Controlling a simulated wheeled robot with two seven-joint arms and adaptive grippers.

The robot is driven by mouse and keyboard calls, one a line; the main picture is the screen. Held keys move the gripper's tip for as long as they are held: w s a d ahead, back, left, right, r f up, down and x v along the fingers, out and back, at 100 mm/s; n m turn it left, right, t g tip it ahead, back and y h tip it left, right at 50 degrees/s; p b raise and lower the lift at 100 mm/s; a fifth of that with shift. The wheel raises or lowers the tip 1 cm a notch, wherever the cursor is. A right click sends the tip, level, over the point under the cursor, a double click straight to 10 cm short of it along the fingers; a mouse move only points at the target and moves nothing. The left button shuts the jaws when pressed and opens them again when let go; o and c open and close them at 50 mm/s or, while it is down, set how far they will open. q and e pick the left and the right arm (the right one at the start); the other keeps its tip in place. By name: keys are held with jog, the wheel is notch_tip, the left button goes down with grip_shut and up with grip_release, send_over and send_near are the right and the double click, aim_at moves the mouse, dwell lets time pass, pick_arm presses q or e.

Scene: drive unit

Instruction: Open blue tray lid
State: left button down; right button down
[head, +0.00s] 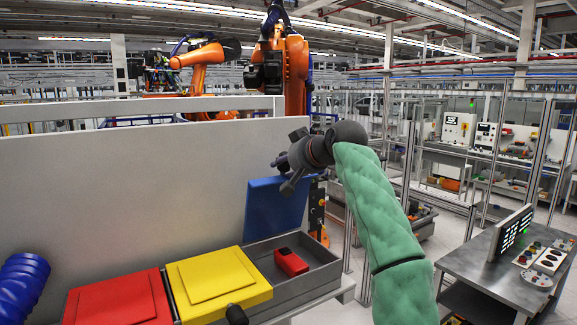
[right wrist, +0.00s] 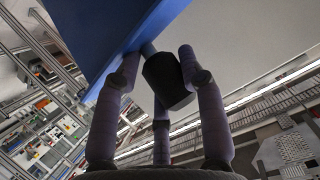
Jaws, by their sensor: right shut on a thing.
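The blue tray lid (head: 274,212) is raised and stands nearly upright at the back of its grey tray (head: 322,272). It also fills the upper part of the right wrist view (right wrist: 110,25). My right gripper (head: 288,178) is at the lid's upper edge, and its fingers (right wrist: 158,68) are closed around the lid's black knob (right wrist: 168,82) on a short blue stem. The tray below is open, with a red object (head: 291,262) inside. My left gripper is not in view.
A yellow lid (head: 215,282) and a red lid (head: 118,300) lie shut left of the open tray. A pale panel (head: 120,190) stands behind the trays. A grey console (head: 500,275) is at the right.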

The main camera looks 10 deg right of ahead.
jog(key=shift+a, duration=0.15)
jog(key=c, duration=0.9)
grip_release()
jog(key=shift+s+a, duration=0.1)
jog(key=shift+a, duration=0.05)
jog(key=shift+s+r, duration=0.1)
jog(key=v, duration=1.2)
